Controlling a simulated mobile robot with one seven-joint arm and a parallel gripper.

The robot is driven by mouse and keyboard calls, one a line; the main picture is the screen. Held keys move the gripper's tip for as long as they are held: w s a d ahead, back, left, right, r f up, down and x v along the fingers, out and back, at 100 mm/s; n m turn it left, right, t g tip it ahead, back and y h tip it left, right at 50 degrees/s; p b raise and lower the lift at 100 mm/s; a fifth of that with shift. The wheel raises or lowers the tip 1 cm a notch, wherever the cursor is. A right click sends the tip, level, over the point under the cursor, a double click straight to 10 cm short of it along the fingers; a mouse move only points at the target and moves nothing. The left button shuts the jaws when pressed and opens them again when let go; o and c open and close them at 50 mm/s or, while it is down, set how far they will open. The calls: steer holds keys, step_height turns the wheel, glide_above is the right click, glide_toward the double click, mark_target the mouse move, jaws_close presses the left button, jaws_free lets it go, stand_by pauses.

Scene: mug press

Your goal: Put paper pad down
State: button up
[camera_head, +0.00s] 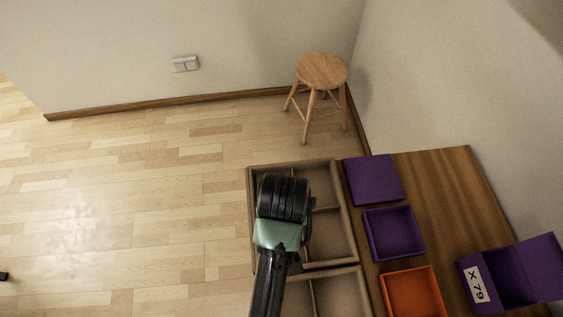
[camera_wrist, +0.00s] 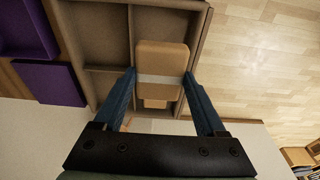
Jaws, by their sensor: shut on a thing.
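The paper pad (camera_wrist: 162,56) looks like a tan block with rounded corners and a pale band across it. It shows in the wrist view between the two blue fingers of my gripper (camera_wrist: 159,77), which is shut on it. The pad is over a compartment of the brown divided tray (camera_wrist: 205,35). I cannot tell whether it touches the tray floor. In the head view my gripper is over the far section of the tray (camera_head: 251,205); my wrist hides the pad and the fingertips there. A smaller tan piece (camera_wrist: 155,103) shows below the pad in the wrist view.
A stool (camera_head: 322,70) stands by the wall.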

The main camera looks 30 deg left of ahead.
step_height(320, 180, down, 9)
stand_by(0.4)
steer(key=shift+f, duration=0.15)
steer(key=o, duration=1)
